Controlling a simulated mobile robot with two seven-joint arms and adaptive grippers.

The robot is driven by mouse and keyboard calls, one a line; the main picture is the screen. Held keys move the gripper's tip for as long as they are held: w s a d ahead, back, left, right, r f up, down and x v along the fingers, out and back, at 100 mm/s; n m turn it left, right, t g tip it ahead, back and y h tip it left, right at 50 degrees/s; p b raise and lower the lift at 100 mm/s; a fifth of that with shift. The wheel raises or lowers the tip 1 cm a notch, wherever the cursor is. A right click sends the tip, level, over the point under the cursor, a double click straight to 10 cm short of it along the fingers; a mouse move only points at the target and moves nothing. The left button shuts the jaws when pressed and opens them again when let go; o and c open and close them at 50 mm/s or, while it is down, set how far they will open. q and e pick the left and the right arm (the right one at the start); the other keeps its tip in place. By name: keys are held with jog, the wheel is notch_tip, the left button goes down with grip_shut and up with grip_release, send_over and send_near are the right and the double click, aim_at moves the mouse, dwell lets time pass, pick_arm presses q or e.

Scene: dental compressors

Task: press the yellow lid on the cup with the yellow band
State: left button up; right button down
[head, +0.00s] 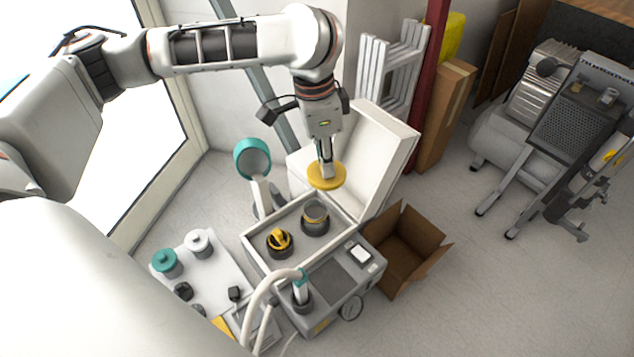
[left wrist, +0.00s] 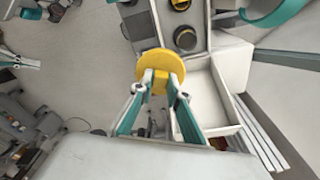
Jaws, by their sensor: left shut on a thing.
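My left gripper (head: 325,168) is shut on the yellow lid (head: 327,178), a flat round disc with a raised grip. It holds the lid in the air, beyond and above the cup with the yellow band (head: 315,219). In the left wrist view, the lid (left wrist: 158,64) is between the fingertips, apart from the dark cup (left wrist: 185,40).
A white hose (head: 258,304) rises at the cart's front. An open cardboard box (head: 405,248) is to its right. A white open-lidded case (head: 378,160) stands behind.

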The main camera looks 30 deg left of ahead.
pick_arm(q)
jog(key=w+f+m, duration=0.1)
jog(key=m, duration=0.1)
jog(key=w+f+m, duration=0.1)
jog(key=m, duration=0.1)
jog(key=w+a+f+m, duration=0.1)
jog(key=w+m, duration=0.1)
jog(key=shift+f+g, duration=0.1)
jog(key=shift+g, duration=0.3)
jog(key=w+a+f+m, duration=0.1)
jog(key=a+f+m, duration=0.1)
jog(key=f+m, duration=0.7)
jog(key=w+a+f+m+g+b, duration=0.1)
jog(key=a+f+m, duration=0.2)
jog(key=f+m, duration=0.6)
notch_tip(320, 180, down, 3)
jog(key=shift+w+a+f+m+g+y, duration=0.2)
jog(key=shift+w+a+m+g+y, duration=0.1)
jog(key=shift+a+m+y, duration=0.1)
pick_arm(e)
jog(key=shift+w+a+r, duration=0.1)
jog(key=shift+a, duration=0.1)
jog(key=shift+w+r, duration=0.2)
jog(key=shift+r, duration=0.1)
dwell(0.4)
jog(key=shift+s+f, duration=0.1)
jog(key=shift+f, duration=0.05)
pick_arm(q)
jog(key=shift+f, duration=0.2)
dwell(0.5)
